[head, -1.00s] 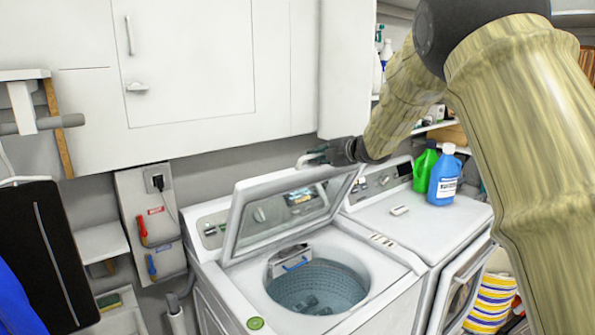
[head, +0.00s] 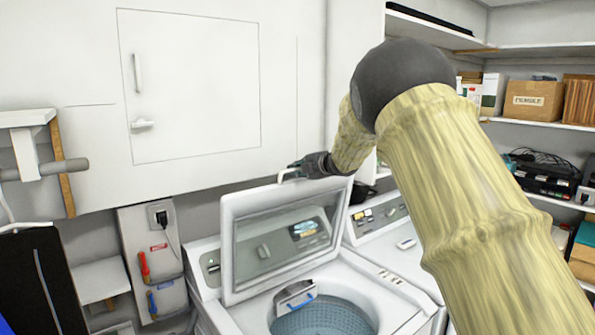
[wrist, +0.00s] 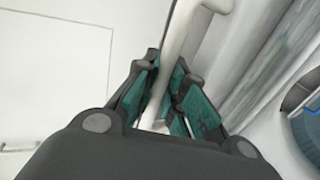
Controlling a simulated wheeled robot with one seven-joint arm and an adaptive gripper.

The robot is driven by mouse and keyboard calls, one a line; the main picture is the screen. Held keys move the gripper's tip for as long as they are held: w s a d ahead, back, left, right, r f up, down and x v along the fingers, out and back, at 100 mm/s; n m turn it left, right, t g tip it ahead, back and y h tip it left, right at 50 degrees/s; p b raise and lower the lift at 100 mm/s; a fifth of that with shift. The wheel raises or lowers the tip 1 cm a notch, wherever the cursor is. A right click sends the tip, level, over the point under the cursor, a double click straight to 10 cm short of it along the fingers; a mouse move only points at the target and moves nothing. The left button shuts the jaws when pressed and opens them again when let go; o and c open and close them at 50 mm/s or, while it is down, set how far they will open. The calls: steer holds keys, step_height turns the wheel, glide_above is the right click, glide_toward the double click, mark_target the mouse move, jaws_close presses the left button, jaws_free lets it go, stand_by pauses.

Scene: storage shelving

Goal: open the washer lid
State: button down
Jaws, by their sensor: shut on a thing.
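The washer (head: 243,319) is a white top-loader at the bottom middle of the head view. Its lid (head: 228,255), white-framed with a glass panel, stands raised and nearly upright at the back of the opening. The grey tub (head: 325,319) shows below it. My gripper (head: 294,166) is at the lid's top edge, by a white handle (head: 284,178). In the wrist view my gripper (wrist: 164,72) has its dark, teal-lined fingers shut around the white handle (wrist: 178,40).
White cabinets (head: 188,85) stand close behind the lid. A second machine (head: 408,262) is at the right, partly behind my arm. Shelves with boxes (head: 533,100) are farther right. A wall panel with an outlet (head: 152,260) is at the left.

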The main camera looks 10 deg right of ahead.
steer(key=shift+d+r, duration=0.15)
steer(key=c, duration=1.7)
jaws_free()
steer(key=shift+c, duration=0.2)
steer(key=v, duration=1.2)
steer(key=shift+d, duration=0.1)
